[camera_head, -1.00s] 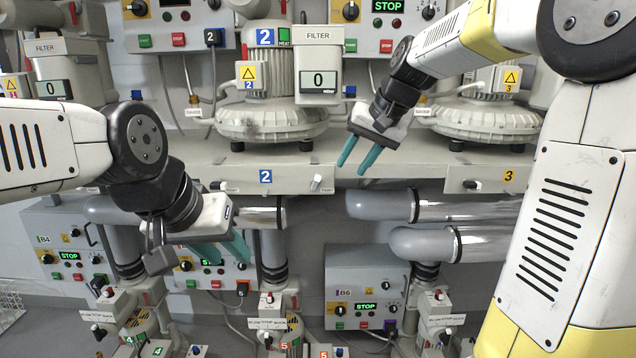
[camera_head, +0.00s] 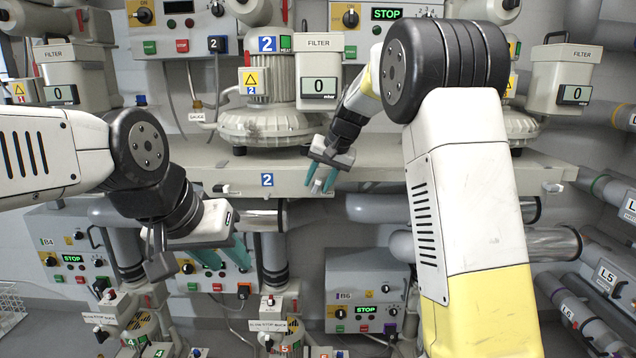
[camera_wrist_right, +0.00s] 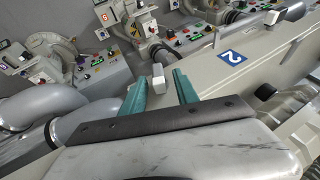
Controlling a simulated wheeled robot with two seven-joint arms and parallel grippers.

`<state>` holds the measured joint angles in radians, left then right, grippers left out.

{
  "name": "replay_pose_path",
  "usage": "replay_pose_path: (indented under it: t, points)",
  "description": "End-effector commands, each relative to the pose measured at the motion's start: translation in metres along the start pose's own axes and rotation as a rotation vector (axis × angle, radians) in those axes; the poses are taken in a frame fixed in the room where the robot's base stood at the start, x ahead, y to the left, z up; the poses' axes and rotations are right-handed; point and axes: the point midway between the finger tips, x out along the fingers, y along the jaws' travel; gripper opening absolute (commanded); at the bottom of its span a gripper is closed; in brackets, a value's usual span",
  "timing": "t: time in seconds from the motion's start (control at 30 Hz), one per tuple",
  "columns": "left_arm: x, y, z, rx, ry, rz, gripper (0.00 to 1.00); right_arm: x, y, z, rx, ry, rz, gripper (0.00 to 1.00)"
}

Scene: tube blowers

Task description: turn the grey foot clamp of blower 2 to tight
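Blower 2 (camera_head: 268,122) stands on the shelf, whose front face carries the blue 2 label (camera_head: 267,180). Its grey foot clamp (camera_wrist_right: 158,77) is a small pale block on the shelf front, right of that label in the head view. My right gripper (camera_head: 319,187) is open around the clamp's place there. In the right wrist view the clamp shows in the gap between the teal fingertips (camera_wrist_right: 158,86), with no clear contact. The clamp is partly hidden by the fingers in the head view. My left gripper (camera_head: 225,254) is open and empty, below the shelf at the left.
Grey pipes (camera_head: 375,207) run below the shelf. The B6 control box (camera_head: 366,290) stands lower down. A filter unit (camera_head: 319,75) is above.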

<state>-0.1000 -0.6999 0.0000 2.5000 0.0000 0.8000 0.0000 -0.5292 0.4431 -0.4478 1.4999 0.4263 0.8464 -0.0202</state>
Motion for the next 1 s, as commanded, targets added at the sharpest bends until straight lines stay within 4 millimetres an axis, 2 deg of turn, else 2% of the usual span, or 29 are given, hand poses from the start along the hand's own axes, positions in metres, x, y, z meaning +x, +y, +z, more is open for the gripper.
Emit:
replay_pose_path:
  t: [0.3,0.47,0.5,1.0]
  points:
    - [0.0,0.0,0.0,0.0,0.0,0.0,0.36,0.0028,0.0001,-0.0001,0.0,0.001,0.0,0.34]
    - [0.0,0.0,0.0,0.0,0.0,0.0,0.36,0.0027,0.0001,-0.0001,0.0,0.001,0.0,0.03]
    - [0.0,0.0,0.0,0.0,0.0,0.0,0.36,0.0027,0.0001,-0.0001,0.0,0.001,0.0,0.0]
    - [0.0,0.0,0.0,0.0,0.0,0.0,0.36,0.0024,0.0043,-0.0001,0.035,0.0,-0.077,0.0]
